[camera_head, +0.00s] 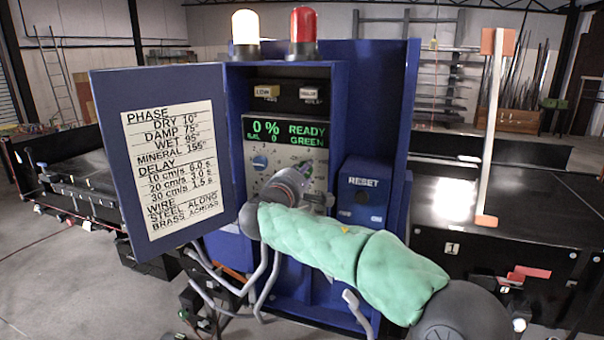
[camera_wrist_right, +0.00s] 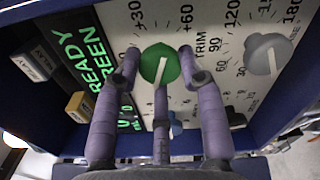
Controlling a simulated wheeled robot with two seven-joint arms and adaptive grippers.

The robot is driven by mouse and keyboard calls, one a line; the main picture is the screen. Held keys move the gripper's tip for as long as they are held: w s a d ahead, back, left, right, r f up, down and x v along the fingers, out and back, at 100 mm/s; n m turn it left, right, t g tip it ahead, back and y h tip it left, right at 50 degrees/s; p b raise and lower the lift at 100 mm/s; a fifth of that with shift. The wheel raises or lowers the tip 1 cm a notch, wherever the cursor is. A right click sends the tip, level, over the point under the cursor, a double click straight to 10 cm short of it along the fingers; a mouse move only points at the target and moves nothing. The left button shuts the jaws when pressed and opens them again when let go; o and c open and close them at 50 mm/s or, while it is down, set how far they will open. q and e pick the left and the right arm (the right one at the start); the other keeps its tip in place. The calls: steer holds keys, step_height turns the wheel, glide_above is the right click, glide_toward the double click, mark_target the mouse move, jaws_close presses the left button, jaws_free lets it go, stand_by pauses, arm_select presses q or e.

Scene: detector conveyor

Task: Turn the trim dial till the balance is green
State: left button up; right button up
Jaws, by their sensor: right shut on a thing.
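The trim dial is a round green knob (camera_wrist_right: 150,66) with a white pointer line, beside the word TRIM in the right wrist view. My right gripper (camera_wrist_right: 160,62) has its purple-grey fingers around it, with fingertips on both sides of the knob. In the head view my right gripper (camera_head: 311,180) is at the panel and hides the dial. The display (camera_head: 290,131) on the panel shows 0 % with READY and GREEN in green letters; the small text under 0 % is hard to read. My left gripper is not in view.
A grey knob (camera_wrist_right: 265,52) sits beside the trim dial, and a blue knob (camera_head: 260,162) is on the panel. The open cabinet door (camera_head: 215,130) at left carries a settings chart. A RESET box (camera_head: 363,190) is right of the panel. A lit white lamp and a red lamp stand on top.

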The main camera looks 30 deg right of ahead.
steer(key=o, duration=1.1)
steer(key=shift+f, duration=0.1)
steer(key=shift+o, duration=0.2)
steer(key=v, duration=1.2)
steer(key=shift+w, duration=0.1)
